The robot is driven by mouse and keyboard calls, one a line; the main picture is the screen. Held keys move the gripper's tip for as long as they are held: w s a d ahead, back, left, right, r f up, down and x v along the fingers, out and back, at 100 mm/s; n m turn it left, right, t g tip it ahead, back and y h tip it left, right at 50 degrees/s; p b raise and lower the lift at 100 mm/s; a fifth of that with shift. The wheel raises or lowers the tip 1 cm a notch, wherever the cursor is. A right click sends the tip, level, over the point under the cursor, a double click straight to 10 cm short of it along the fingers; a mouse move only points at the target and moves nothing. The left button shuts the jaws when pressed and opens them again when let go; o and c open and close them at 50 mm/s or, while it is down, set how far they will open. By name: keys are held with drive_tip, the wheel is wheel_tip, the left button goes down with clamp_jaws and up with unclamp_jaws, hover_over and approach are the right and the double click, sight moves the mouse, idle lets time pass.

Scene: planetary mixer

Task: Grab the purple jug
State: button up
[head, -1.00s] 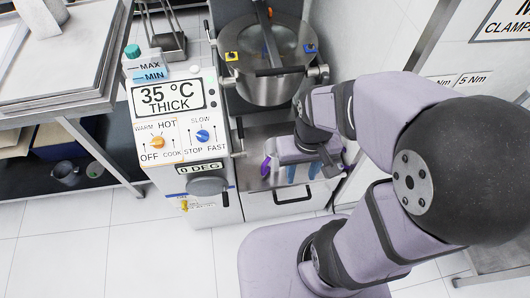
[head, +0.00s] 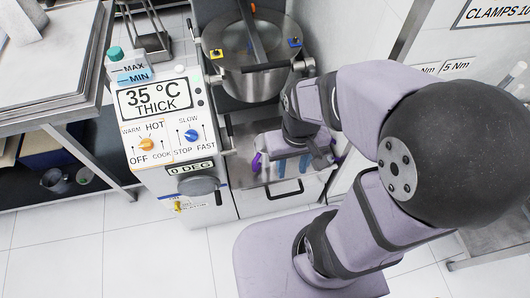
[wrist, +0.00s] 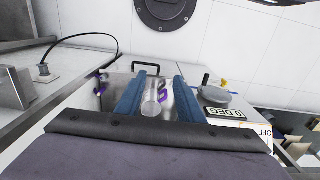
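Purple handles show at the steel tray beneath the mixer. In the head view one purple handle (head: 257,161) is left of my gripper (head: 292,168); the jug body is mostly hidden behind the gripper. In the wrist view my gripper (wrist: 163,78) has its two blue fingers apart. A clear, round vessel (wrist: 151,103) with a purple handle (wrist: 166,96) appears between them, and I see no clear contact. Another purple piece (wrist: 101,90) lies left of the left finger. I cannot tell whether the purple parts belong to one jug or two.
The mixer bowl (head: 250,80) hangs above and behind the gripper. The control panel (head: 160,115) stands to the left, with a grey knob (head: 198,186) low on it. The tray (head: 238,140) has a dark front handle (head: 285,190). A wall is close on the right.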

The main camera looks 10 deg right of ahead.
drive_tip(key=o, duration=1.5)
